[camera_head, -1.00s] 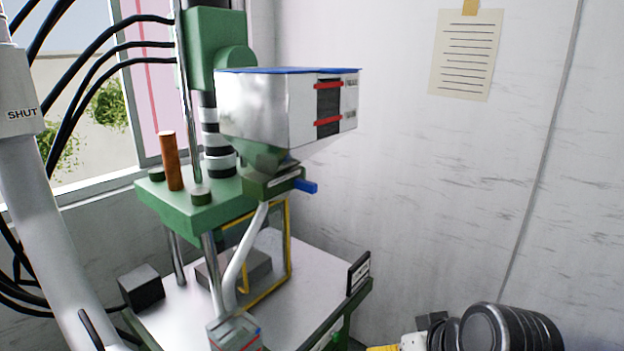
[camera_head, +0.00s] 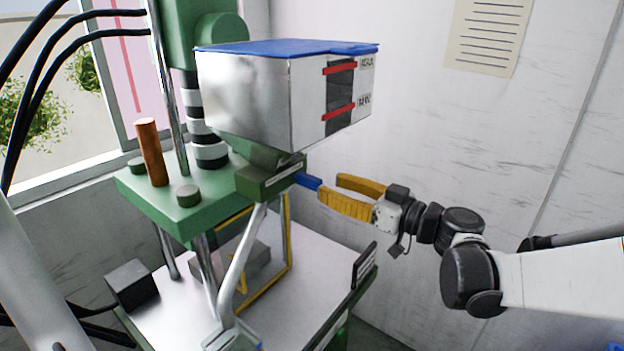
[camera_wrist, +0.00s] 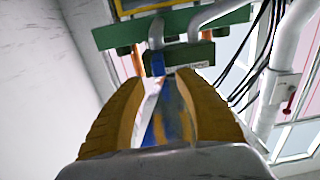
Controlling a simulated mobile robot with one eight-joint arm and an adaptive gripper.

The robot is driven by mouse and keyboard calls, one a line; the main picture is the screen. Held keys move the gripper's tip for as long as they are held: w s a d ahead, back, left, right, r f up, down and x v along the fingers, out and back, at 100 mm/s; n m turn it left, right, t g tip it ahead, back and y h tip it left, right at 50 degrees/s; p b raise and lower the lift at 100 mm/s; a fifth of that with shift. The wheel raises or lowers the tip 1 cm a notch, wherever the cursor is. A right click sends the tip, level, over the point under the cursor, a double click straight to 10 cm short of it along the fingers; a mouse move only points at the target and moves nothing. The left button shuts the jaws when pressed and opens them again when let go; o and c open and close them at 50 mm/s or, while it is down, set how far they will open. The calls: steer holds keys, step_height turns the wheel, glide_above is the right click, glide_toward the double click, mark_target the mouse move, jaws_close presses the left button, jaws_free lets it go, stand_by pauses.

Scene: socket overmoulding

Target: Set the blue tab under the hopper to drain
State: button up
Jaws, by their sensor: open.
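The blue tab (camera_head: 308,181) sticks out to the right from the green slide block (camera_head: 270,180) under the hopper (camera_head: 290,98). The hopper is a grey metal box with a blue lid and a dark level window with red marks. My gripper (camera_head: 335,187) has yellow fingers and is open, with its tips close to the tab's outer end. In the wrist view the blue tab (camera_wrist: 158,64) shows ahead, between and just beyond the fingertips (camera_wrist: 160,78). I cannot tell whether a finger touches it. Lettering on the block is too small to read.
A bent metal chute (camera_head: 240,265) runs down from the block. A yellow-framed guard (camera_head: 288,250) stands below, over the machine table (camera_head: 300,305). An orange-brown rod (camera_head: 152,152) stands on the green plate at left. Open room lies right of the hopper, before the wall.

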mark_target(321, 182)
steer(key=x, duration=0.6)
steer(key=shift+b, duration=0.4)
jaws_close()
